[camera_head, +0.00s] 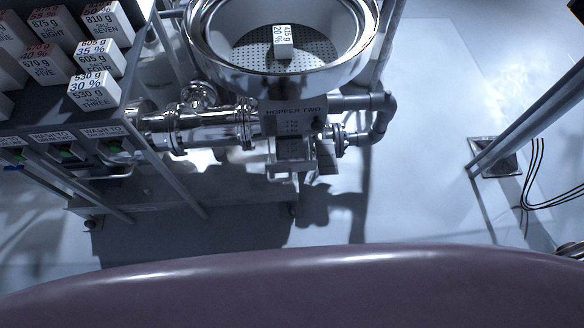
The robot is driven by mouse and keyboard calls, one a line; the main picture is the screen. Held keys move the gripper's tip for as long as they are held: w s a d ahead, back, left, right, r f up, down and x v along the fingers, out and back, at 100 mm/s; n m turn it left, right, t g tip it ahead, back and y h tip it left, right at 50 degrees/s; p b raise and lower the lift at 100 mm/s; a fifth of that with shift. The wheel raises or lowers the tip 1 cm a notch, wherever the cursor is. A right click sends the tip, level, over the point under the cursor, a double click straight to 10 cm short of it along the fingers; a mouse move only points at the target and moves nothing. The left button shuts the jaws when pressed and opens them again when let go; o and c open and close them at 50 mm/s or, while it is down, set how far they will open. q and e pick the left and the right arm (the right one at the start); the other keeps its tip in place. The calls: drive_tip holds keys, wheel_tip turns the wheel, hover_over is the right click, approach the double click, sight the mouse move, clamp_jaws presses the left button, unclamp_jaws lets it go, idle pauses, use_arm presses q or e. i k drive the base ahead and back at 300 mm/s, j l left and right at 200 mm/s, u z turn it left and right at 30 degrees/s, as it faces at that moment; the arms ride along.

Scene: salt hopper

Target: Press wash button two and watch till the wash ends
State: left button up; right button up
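At the left, a shelf's front edge carries a row of labels reading "WASH TO", with the rest too small to read. Under them sit small dark controls with green parts: a left one (14,156), a middle one (66,152) and a right one (115,148). I cannot tell which is wash button two. A round steel hopper (205,50) stands at the top middle, with a plate (296,112) reading "HOPPER TWO" below it. A white block (283,42) marked "20 %" lies on its perforated floor. Neither of my grippers is in view.
Several white labelled blocks, one marked "30 %" (94,91), stand on the shelf. Steel piping (205,128) runs below the hopper. A slanted grey post (530,117) stands at the right by a floor drain (495,160) and black cables (555,200). Floor between is clear.

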sight(64, 152)
drive_tip(key=u, duration=1.6)
